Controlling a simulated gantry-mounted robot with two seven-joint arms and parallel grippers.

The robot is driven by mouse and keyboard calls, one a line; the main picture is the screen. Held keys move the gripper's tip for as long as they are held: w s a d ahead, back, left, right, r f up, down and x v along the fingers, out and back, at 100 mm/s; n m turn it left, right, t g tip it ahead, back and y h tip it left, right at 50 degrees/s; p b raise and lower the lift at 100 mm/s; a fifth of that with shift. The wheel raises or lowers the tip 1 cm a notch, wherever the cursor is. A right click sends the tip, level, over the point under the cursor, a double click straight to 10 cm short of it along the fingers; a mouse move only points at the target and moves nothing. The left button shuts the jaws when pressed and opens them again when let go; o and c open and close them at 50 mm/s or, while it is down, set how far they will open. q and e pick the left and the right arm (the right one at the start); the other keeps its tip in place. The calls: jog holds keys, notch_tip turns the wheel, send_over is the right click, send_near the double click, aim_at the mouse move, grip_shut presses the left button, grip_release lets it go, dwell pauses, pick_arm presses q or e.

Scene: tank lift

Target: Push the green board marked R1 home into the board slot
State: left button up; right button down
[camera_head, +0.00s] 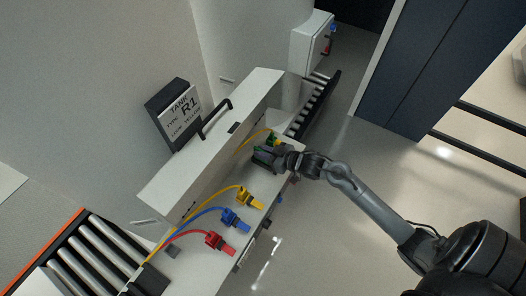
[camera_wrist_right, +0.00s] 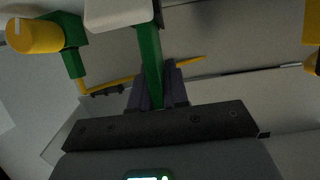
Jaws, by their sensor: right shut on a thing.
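In the right wrist view the green board (camera_wrist_right: 148,62) is a narrow upright strip between the two dark fingers of my right gripper (camera_wrist_right: 157,88). Its far end meets a pale block (camera_wrist_right: 120,12); I cannot tell how deep it sits there, and no R1 mark is readable on it. In the head view my right gripper (camera_head: 268,156) is shut at the tank's front ledge, largely hiding the board and the slot. My left gripper is not in view.
A green connector with a yellow knob (camera_wrist_right: 34,36) stands close beside the gripper. Yellow (camera_head: 249,199), blue (camera_head: 235,221) and red (camera_head: 219,243) cable plugs lie along the ledge. Rollers (camera_head: 85,255) lie at lower left.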

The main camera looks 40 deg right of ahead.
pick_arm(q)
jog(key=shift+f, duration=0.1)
pick_arm(e)
jog(key=shift+f, duration=0.25)
jog(key=c, duration=1.1)
grip_release()
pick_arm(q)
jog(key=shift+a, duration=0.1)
pick_arm(e)
jog(key=shift+o, duration=0.2)
pick_arm(q)
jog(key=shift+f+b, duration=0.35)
jog(key=shift+b, duration=0.05)
pick_arm(e)
jog(key=v, duration=1.1)
jog(key=shift+w, duration=0.15)
